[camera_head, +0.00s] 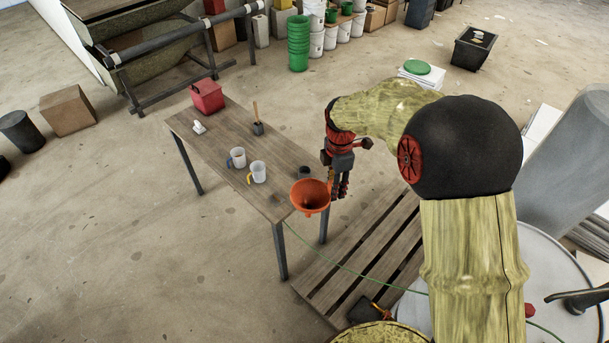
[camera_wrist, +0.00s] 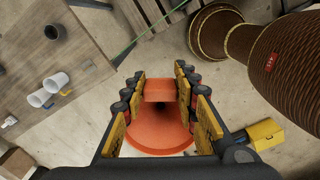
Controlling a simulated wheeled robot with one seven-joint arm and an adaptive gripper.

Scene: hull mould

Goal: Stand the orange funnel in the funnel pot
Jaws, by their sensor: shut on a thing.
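The orange funnel (camera_head: 310,196) is held in my gripper (camera_head: 339,188), its wide mouth facing up in the head view. It hangs just off the table's near right corner. In the wrist view the funnel (camera_wrist: 160,125) sits between both finger pads of my gripper (camera_wrist: 159,95), which are shut on it. A small dark pot (camera_head: 304,172), which looks like the funnel pot, stands on the table near that end, behind and slightly left of the funnel.
The wooden table (camera_head: 215,150) also holds two pale mugs (camera_head: 258,172), (camera_head: 237,157), a brush in a dark holder (camera_head: 258,127), a white item (camera_head: 199,127) and a red box (camera_head: 207,96). A slatted pallet (camera_head: 360,250) lies on the floor at right, with a green cord (camera_head: 340,266) across it.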

